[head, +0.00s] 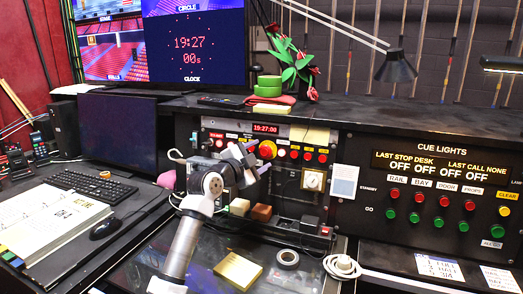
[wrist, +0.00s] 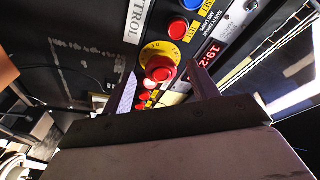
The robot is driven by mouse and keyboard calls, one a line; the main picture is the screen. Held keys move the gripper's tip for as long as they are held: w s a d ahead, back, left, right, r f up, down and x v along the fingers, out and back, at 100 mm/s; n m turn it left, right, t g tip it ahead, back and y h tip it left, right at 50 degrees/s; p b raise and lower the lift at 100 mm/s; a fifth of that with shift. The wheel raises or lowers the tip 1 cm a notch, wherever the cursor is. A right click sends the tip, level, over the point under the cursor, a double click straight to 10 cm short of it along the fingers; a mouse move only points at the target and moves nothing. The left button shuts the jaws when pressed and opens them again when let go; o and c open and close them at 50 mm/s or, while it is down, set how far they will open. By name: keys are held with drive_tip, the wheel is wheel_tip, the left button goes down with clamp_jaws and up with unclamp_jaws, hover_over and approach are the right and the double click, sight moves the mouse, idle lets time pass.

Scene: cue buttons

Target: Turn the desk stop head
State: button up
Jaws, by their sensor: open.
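The desk stop head is a red mushroom button (wrist: 160,68) on a round yellow collar (wrist: 154,51) with lettering. In the head view the stop head (head: 267,149) sits on the upright desk panel, just right of my gripper (head: 252,160). In the wrist view my gripper (wrist: 163,77) is open, with one finger on each side of the stop head. The head appears between or just beyond the fingertips. I cannot tell whether either finger touches it. The lower part of the collar is hidden behind the head.
Red and white buttons (head: 295,153) sit close right of the stop head, under a red clock display (head: 265,128). The cue lights panel (head: 440,190) is further right.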

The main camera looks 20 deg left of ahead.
drive_tip(key=shift+x, duration=1)
drive_tip(key=c, duration=1)
